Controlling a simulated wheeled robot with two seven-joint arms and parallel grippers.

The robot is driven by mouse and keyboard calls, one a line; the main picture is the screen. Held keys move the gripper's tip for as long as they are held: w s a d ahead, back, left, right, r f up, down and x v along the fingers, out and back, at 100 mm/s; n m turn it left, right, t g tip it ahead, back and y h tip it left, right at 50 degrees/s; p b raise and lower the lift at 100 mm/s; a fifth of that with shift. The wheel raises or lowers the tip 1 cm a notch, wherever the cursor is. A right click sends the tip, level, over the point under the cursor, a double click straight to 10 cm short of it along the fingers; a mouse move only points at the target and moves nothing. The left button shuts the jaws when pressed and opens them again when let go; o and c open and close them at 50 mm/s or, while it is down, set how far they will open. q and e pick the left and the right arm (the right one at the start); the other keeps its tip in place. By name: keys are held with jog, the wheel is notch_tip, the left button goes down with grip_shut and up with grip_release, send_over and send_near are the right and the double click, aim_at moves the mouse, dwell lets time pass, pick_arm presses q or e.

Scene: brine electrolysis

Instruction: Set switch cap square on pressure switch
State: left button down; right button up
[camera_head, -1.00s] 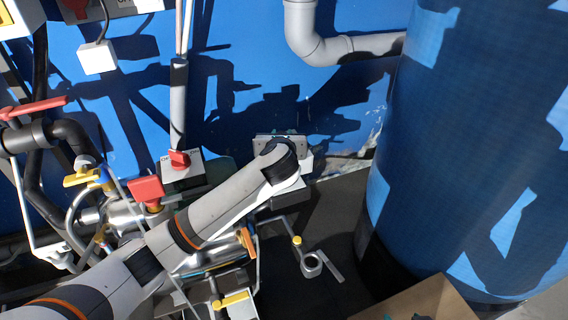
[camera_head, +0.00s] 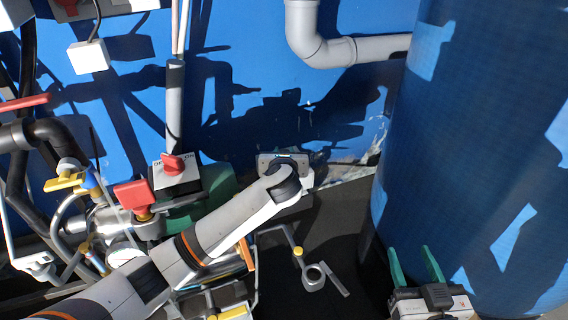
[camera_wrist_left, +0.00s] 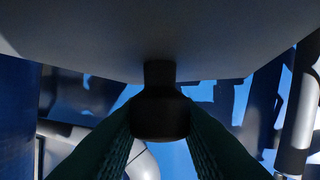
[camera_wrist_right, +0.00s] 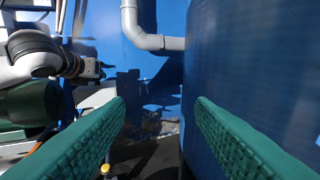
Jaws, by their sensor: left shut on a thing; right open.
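My left gripper (camera_head: 286,157) reaches to the foot of the blue wall, with its fingers mostly hidden behind its own wrist. In the left wrist view its dark green fingers are shut on a black knob (camera_wrist_left: 160,115). The knob joins a broad grey piece (camera_wrist_left: 150,40), which looks like the switch cap. Its far side is hidden. I cannot make out the pressure switch, nor whether the cap touches it. My right gripper (camera_head: 412,262) is open and empty in front of the blue tank. Its green fingers also show wide apart in the right wrist view (camera_wrist_right: 160,115).
Pipes and valves with red and yellow handles crowd the left, with a red-handled switch box (camera_head: 176,176) beside my left arm. A grey pipe elbow (camera_head: 310,45) is above. The large blue tank (camera_head: 470,150) fills the right. Dark floor lies between them.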

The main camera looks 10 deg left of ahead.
pick_arm(q)
notch_tip(320, 180, down, 3)
jog(key=shift+r+b, duration=0.15)
jog(key=shift+b, duration=0.3)
pick_arm(e)
jog(key=r+t, duration=0.2)
jog(key=r, duration=0.1)
jog(key=r+t+y, duration=0.1)
jog(key=shift+a+r, duration=0.15)
jog(key=shift+a, duration=0.2)
pick_arm(q)
jog(key=c, duration=1.5)
grip_release()
jog(key=o, duration=0.4)
pick_arm(e)
jog(key=shift+f, duration=0.2)
